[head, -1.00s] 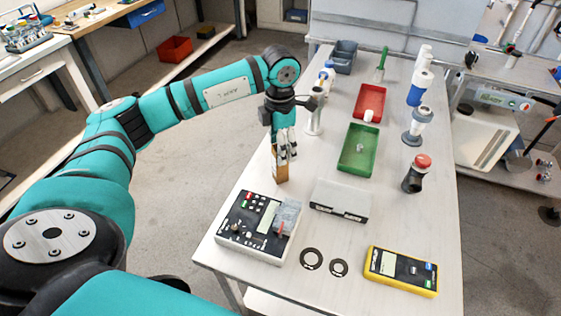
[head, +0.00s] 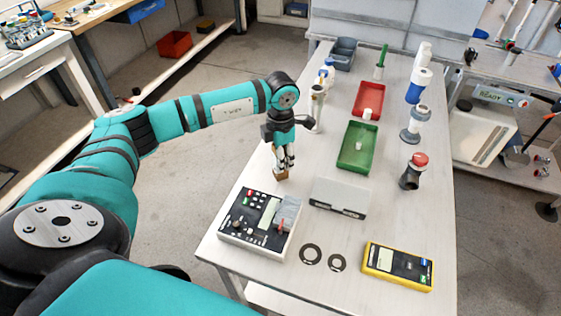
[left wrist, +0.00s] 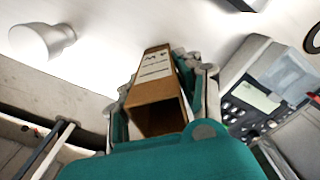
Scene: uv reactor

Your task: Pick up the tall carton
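The tall carton (head: 281,175) is a brown cardboard box standing on the white table, behind the control box. Only its lower part shows under my left gripper (head: 284,166) in the head view. In the left wrist view the carton (left wrist: 157,85), with a pale printed label, lies between the fingers of my left gripper (left wrist: 165,100), which are on both sides of it. The fingers look open and close to its sides; whether they touch it is unclear. My right gripper is not in view.
The control box (head: 250,226) and a grey-white case (head: 338,198) stand close to the carton. A white, bottle-like piece (head: 317,108) stands behind my gripper. Green (head: 344,164) and red (head: 382,98) trays lie further back. A yellow meter (head: 397,268) and two dark rings (head: 310,254) lie in front.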

